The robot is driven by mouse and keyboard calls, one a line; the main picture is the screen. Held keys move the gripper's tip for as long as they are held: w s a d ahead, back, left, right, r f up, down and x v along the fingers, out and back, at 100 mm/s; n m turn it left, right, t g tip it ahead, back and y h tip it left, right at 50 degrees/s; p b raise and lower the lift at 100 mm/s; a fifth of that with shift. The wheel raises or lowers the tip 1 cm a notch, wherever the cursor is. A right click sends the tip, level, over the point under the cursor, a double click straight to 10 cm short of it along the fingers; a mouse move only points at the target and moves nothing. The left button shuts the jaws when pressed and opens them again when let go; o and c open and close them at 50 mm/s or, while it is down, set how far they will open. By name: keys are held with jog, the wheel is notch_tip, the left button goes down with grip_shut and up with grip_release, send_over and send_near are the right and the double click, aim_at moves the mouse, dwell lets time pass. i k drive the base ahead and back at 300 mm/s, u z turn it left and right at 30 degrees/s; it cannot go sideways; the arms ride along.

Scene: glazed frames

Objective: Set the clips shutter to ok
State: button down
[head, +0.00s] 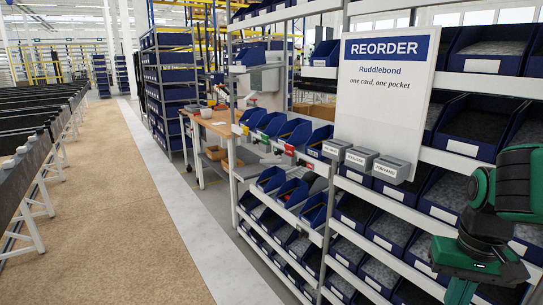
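A rack of blue bins (286,130) stands ahead. Small coloured pieces, including a red one (290,149), sit along the shelf edge below its middle bins. They are too small to read, so I cannot tell which one is the clips shutter or how it is set. My green and dark arm shows at the right edge, in front of the bins. My gripper's fingertips do not show.
A white sign (385,95) reads REORDER, Ruddlebond, "one card, one pocket". Several grey labelled pockets (361,159) hang below it. A wooden workbench (207,124) stands beyond the rack. The tan aisle floor (110,190) to the left is clear; dark conveyor-like rows (22,170) border it.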

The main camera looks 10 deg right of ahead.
aim_at(300, 163)
jog(key=u, duration=0.2)
jog(key=i, duration=1.35)
jog(key=z, duration=0.15)
